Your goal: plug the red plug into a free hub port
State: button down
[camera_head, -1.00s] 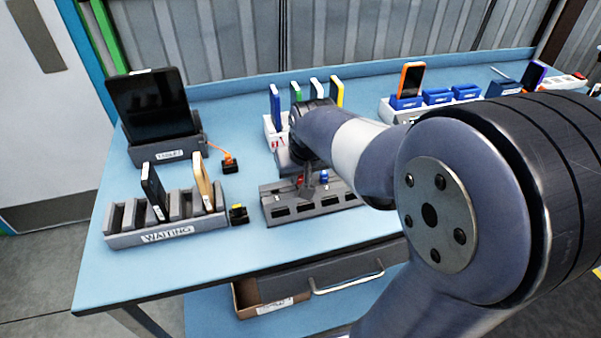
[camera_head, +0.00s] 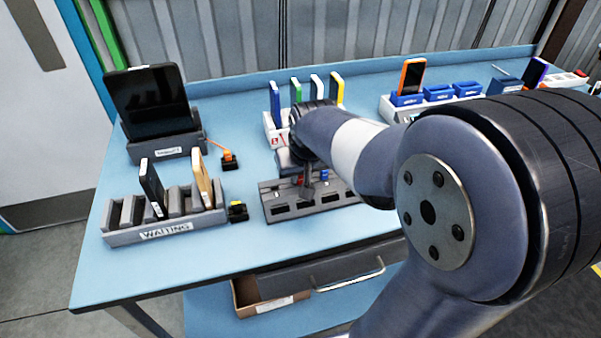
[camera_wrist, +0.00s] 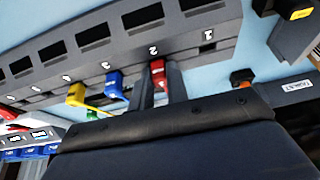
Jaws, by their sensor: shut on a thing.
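The grey hub (camera_head: 330,203) lies on the blue bench with a row of large dark openings. In the wrist view the hub (camera_wrist: 225,12) shows numbers along its edge. My gripper (camera_wrist: 160,80) is shut on the red plug (camera_wrist: 158,67), which is at the hub's edge by number 2. I cannot tell whether the plug is seated in a port or just touching. A blue plug (camera_wrist: 115,84) and a yellow plug (camera_wrist: 76,93) are beside it along the same edge. In the head view my gripper (camera_head: 307,191) is over the hub, partly hidden by my arm.
A green plug (camera_wrist: 92,113) is near the yellow one. A tablet (camera_head: 147,103) stands in a dock behind. Coloured upright devices (camera_head: 296,92) stand behind the hub.

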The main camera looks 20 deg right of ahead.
jog(key=shift+f, duration=0.1)
jog(key=c, duration=0.9)
grip_release()
jog(key=shift+r+p, duration=2.95)
jog(key=shift+r, duration=0.65)
jog(key=shift+f, duration=0.2)
notch_tip(320, 180, down, 7)
jog(key=b, duration=0.6)
jog(key=shift+r, duration=0.1)
